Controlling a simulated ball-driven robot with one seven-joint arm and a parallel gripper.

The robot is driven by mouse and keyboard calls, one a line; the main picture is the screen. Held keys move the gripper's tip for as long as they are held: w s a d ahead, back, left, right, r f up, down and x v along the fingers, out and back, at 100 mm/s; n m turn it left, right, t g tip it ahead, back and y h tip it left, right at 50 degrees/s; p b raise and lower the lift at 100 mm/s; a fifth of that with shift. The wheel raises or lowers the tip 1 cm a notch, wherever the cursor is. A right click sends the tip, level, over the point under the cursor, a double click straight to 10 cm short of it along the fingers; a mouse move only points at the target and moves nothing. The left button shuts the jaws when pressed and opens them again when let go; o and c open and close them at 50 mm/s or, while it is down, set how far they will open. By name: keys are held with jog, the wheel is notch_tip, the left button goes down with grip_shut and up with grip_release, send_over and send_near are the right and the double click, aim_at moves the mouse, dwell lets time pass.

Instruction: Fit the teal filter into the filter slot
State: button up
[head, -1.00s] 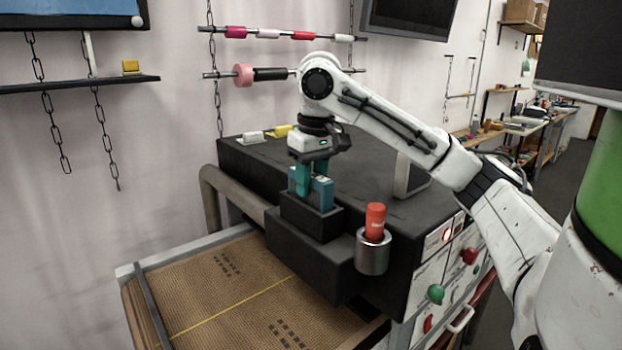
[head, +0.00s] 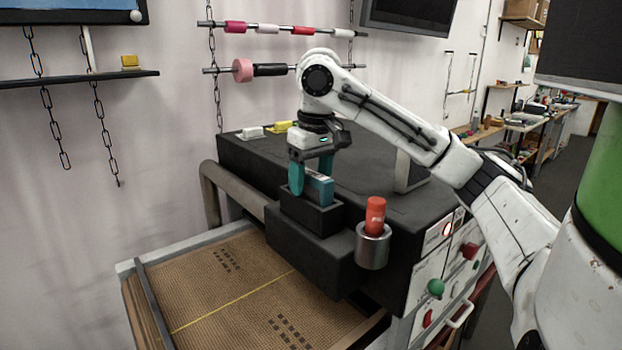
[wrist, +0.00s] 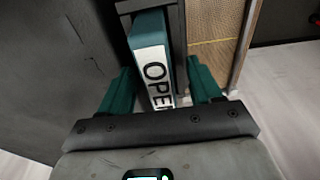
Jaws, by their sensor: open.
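The teal filter (head: 318,189) stands upright in the black filter slot (head: 312,218), with its upper part showing above the rim. Its lower part is hidden inside. In the wrist view the filter (wrist: 147,38) shows a white label reading "OPEN". My gripper (head: 310,178) is just above the slot, with its teal fingers open on either side of the filter. In the wrist view the fingers of my gripper (wrist: 161,88) stand apart with a gap to the filter on both sides. Part of the dark slot wall (wrist: 176,45) shows beside the filter.
A steel cup (head: 373,250) with a red canister (head: 375,215) is right of the slot. A white block (head: 251,133) and a yellow block (head: 281,127) lie on the dark machine top (head: 375,190) behind. A grey bracket (head: 403,172) stands to the right. A brown mat (head: 240,270) lies below left.

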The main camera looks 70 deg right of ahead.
jog(key=r, duration=0.7)
jog(key=s+r, duration=0.1)
jog(key=r, duration=0.2)
jog(key=shift+a+r+b, duration=0.25)
jog(key=shift+a+b, duration=0.1)
jog(key=shift+b, duration=0.05)
